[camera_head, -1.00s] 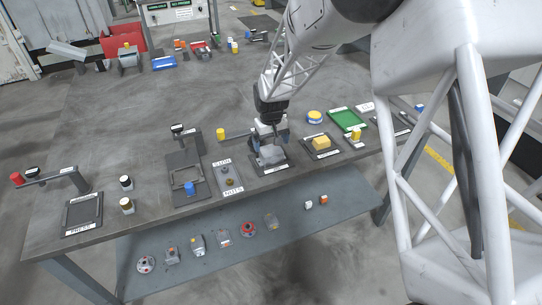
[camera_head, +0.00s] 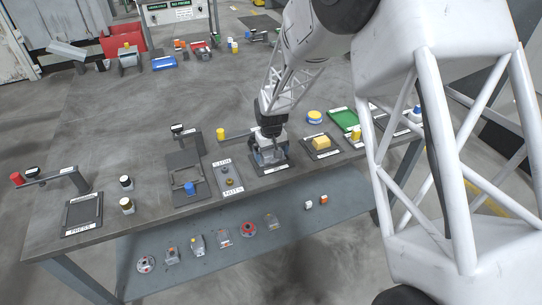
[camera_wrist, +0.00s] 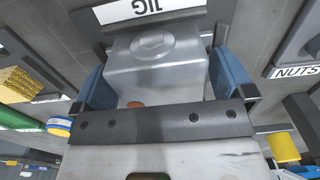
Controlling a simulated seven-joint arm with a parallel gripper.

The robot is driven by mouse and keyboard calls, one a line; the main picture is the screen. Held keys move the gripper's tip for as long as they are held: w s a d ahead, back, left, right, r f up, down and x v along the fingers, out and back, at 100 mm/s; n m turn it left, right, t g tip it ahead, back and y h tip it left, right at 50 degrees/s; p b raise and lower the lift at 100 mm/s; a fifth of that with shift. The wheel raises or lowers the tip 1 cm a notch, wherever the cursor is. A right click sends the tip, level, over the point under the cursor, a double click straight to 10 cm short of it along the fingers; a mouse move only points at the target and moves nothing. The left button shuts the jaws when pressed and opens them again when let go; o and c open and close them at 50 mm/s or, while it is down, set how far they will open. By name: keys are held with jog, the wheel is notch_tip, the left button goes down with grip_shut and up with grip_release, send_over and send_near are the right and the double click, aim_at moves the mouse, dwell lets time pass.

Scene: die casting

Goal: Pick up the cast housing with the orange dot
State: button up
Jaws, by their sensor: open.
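The grey cast housing (camera_wrist: 155,60) sits on the plate labelled JIG (camera_wrist: 150,9) in the wrist view. Part of an orange dot (camera_wrist: 135,104) shows on the housing beside the dark edge of my gripper body. My gripper (camera_wrist: 163,84) is open, with one blue finger on each side of the housing. I cannot tell whether the fingers touch it. In the head view my gripper (camera_head: 269,153) is down at the jig plate (camera_head: 274,170) and hides most of the housing.
A yellow sponge-like block (camera_head: 321,142) stands just right of the jig. The NUTS tray (camera_head: 227,180) is close on the left, with a yellow-knobbed lever (camera_head: 220,134) behind it. Several castings (camera_head: 222,237) lie on the lower shelf (camera_head: 285,235). The table's middle back is mostly clear.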

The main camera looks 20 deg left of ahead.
dwell(0.3)
jog(key=c, duration=1.1)
jog(key=shift+r, duration=0.15)
jog(key=shift+r, duration=0.7)
notch_tip(320, 180, up, 2)
jog(key=shift+r, duration=0.1)
jog(key=s+d, duration=0.3)
jog(key=s, duration=0.1)
jog(key=s+d, duration=0.3)
jog(key=s, duration=0.1)
jog(key=s+d+r, duration=0.1)
jog(key=s+d, duration=0.2)
jog(key=s, duration=0.2)
jog(key=shift+d+r, duration=0.1)
jog(key=shift+d, duration=0.05)
